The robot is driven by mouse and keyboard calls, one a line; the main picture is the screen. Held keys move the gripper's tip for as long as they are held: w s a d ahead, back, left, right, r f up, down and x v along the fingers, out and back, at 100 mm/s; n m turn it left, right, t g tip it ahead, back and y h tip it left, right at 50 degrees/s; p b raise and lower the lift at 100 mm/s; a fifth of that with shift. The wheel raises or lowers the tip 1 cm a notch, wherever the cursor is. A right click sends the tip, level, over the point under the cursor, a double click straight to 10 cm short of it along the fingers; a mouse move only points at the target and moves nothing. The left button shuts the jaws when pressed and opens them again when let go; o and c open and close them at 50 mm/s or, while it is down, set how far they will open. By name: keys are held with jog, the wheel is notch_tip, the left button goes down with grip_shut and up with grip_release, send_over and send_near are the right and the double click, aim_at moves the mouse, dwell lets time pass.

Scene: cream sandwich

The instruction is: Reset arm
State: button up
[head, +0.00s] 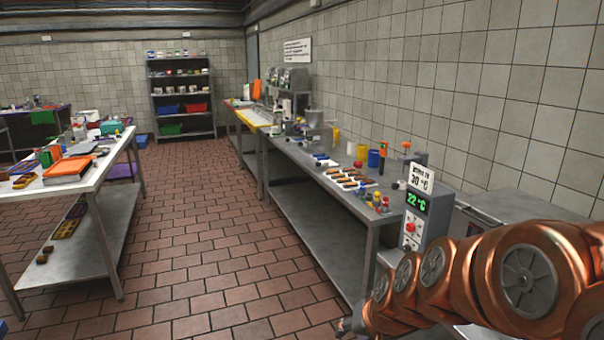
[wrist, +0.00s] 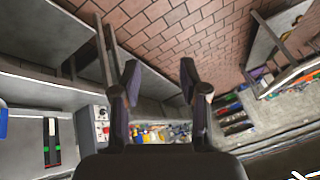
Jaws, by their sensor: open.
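My copper-coloured arm (head: 480,275) reaches in from the lower right of the head view, low beside the right-hand counter. Its end is at the bottom edge there, and the fingers are not clear in that view. In the wrist view my gripper (wrist: 160,85) is open, its two dark fingers wide apart. Nothing is between the fingers; the tiled floor (wrist: 170,35) and the counter show beyond them.
A grey machine with a 22 °C display (head: 415,215) stands close to my arm. The steel counter (head: 300,160) holds trays, bottles and jars. A white table (head: 85,170) is at left, shelves (head: 182,95) at the back. The brick-tiled aisle (head: 195,240) is clear.

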jog(key=s+d+r+g+h, duration=0.1)
jog(key=s+d+g, duration=0.2)
jog(key=s, duration=1.1)
jog(key=s+d+r+n+g+h+p, duration=0.1)
jog(key=s+d+g, duration=0.3)
jog(key=s, duration=1)
jog(key=shift+d+n+h, duration=0.3)
jog(key=shift+h, duration=0.1)
